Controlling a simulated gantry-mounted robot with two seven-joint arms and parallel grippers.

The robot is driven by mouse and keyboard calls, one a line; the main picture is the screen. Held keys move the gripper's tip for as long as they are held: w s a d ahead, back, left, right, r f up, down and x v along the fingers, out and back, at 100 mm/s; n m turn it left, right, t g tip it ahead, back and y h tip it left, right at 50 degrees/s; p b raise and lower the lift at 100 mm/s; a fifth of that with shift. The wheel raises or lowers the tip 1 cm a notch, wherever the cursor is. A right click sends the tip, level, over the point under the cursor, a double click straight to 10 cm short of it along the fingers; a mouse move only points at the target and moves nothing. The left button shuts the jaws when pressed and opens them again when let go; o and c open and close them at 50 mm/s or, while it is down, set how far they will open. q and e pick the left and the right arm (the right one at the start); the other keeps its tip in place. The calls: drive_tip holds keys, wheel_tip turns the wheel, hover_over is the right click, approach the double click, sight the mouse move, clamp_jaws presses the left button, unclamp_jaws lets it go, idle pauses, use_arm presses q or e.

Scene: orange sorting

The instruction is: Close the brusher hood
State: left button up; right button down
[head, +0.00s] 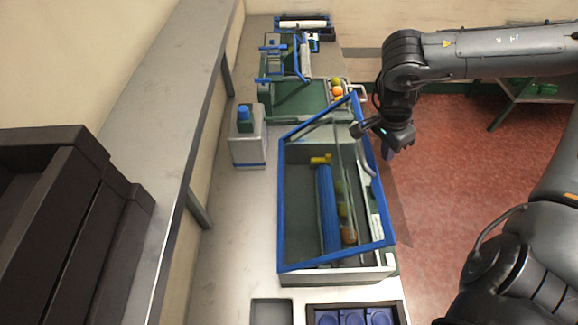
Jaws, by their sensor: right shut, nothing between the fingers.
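The brusher hood (279,205) is a blue frame around a see-through panel. It sits tilted over the brusher box (335,279), with its right side standing above the box rim, so it looks partly open. My left gripper is not in view.
A grey box with a blue top (247,145) stands left of the hood. Beyond are a green machine (290,98) and orange and green fruits (337,91). A tray with blue cups (352,318) is at the near edge. Red floor (450,170) lies open to the right.

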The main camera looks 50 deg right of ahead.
drive_tip(key=w+a+f+n+t+y, duration=0.1)
drive_tip(key=w+a+f+t+y, duration=0.1)
drive_tip(key=w+a, duration=0.2)
drive_tip(key=s+d+r+p, duration=0.1)
drive_tip(key=p, duration=0.1)
drive_tip(key=s+d+r+p, duration=0.1)
drive_tip(key=s, duration=0.1)
drive_tip(key=shift+d+r+p, duration=0.1)
drive_tip(key=shift+d+p, duration=0.25)
drive_tip(key=shift+s+d+r+h+p, duration=0.1)
drive_tip(key=shift+s+r+h+p, duration=0.15)
drive_tip(key=shift+h+p, duration=0.05)
drive_tip(key=shift+r+p, duration=0.25)
drive_tip(key=shift+p, duration=0.05)
drive_tip(key=shift+r+p, duration=0.5)
drive_tip(key=shift+p, duration=0.15)
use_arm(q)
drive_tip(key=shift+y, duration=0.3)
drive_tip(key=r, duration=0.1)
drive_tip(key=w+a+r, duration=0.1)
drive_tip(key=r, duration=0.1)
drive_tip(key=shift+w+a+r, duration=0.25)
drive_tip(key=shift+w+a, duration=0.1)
use_arm(e)
drive_tip(key=shift+s+d, duration=0.1)
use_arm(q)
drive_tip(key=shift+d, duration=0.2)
use_arm(e)
drive_tip(key=shift+d, duration=0.15)
drive_tip(key=shift+s+r, duration=0.1)
